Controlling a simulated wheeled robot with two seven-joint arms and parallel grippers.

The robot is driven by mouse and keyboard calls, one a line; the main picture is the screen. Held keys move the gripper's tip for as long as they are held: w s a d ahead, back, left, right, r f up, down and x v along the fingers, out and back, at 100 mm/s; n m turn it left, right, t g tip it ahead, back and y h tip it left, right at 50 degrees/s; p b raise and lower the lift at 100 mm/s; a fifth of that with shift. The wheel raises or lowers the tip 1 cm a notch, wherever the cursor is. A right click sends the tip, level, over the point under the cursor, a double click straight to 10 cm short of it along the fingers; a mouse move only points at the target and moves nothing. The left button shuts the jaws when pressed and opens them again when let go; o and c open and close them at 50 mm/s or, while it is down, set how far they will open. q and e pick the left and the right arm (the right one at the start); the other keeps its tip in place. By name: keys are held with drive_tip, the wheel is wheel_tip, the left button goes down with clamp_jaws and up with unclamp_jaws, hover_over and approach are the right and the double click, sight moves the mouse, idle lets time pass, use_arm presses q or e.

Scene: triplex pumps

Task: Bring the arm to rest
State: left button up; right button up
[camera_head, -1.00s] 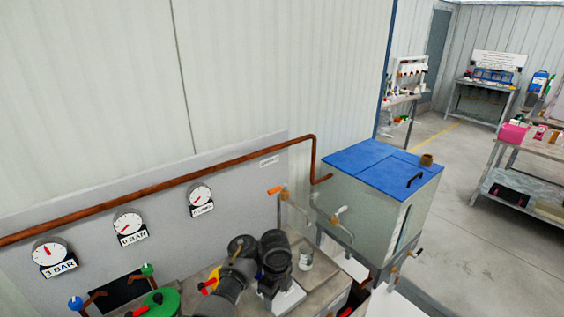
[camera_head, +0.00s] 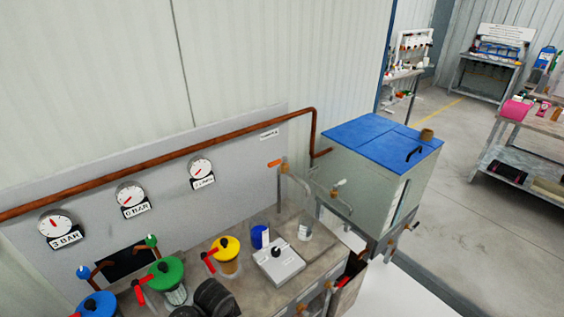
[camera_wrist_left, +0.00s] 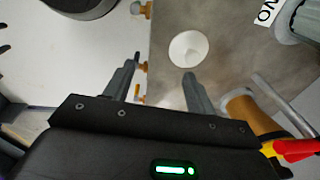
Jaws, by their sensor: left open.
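My left gripper (camera_wrist_left: 158,84) is open in the left wrist view, its two fingers spread with nothing between them. Beyond the fingers are the edge of a grey-brown bench top and a pale floor. A round white piece (camera_wrist_left: 188,49) lies on the bench, past the right finger. In the head view a dark part of my arm shows low at the bottom edge, and the fingers cannot be made out. My right gripper is in neither view.
The bench (camera_head: 258,296) carries a yellow-topped pump (camera_head: 226,248), a green-topped one (camera_head: 167,271), a blue-topped one (camera_head: 97,305) and a grey box with a black knob (camera_head: 279,262). A blue-lidded tank (camera_head: 372,190) stands right. A copper pipe (camera_head: 150,161) runs along the wall panel.

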use_arm(q)
drive_tip(key=s+a+r+n+t, duration=0.1)
drive_tip(key=s+a+r+n, duration=0.4)
drive_tip(key=s, duration=0.5)
drive_tip(key=s+a+r+n+t, duration=0.2)
drive_tip(key=s+a+r+n, duration=0.25)
drive_tip(key=s, duration=0.45)
wheel_tip(320, 180, down, 33)
drive_tip(key=s+g+b, duration=0.1)
drive_tip(key=g+b, duration=0.1)
drive_tip(key=b, duration=0.6)
drive_tip(key=s+a+f+b, duration=0.1)
drive_tip(key=s+f+b, duration=0.2)
drive_tip(key=s+f, duration=0.5)
drive_tip(key=s+a+f+g+b, duration=0.1)
drive_tip(key=s+f+b, duration=0.2)
drive_tip(key=s+f, duration=0.5)
wheel_tip(320, 180, down, 7)
drive_tip(key=shift+s+a+f, duration=0.15)
drive_tip(key=shift+s+a, duration=0.2)
drive_tip(key=shift+s, duration=0.05)
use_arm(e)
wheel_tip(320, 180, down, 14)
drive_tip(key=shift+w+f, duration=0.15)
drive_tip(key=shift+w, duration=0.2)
